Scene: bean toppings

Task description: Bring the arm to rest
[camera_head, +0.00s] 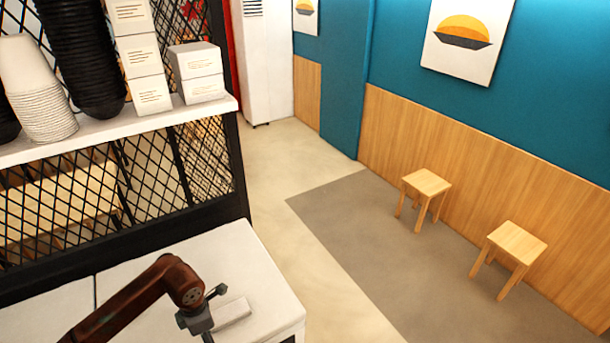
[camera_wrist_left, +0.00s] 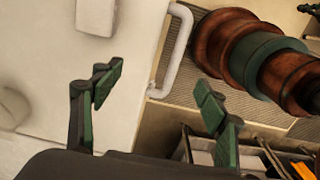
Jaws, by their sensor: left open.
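My left arm (camera_head: 135,300) is brown and comes in from the lower left of the head view. Its left gripper (camera_head: 212,314) is over the white counter, partly cut off by the bottom edge. In the left wrist view the left gripper (camera_wrist_left: 158,92) has its two green-padded fingers spread wide, with nothing between them. A small white block (camera_head: 233,312) lies on the counter beside the gripper in the head view. A white block also shows at the top of the left wrist view (camera_wrist_left: 97,12). My right gripper does not show.
The white counter (camera_head: 215,255) ends at a right edge. Behind it a black mesh partition (camera_head: 120,190) carries a shelf with white cups (camera_head: 40,95), black stacked bowls (camera_head: 85,60) and white boxes (camera_head: 198,72). Two wooden stools (camera_head: 427,183) stand on open floor. A pale handle (camera_wrist_left: 178,50) edges the wrist view's counter.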

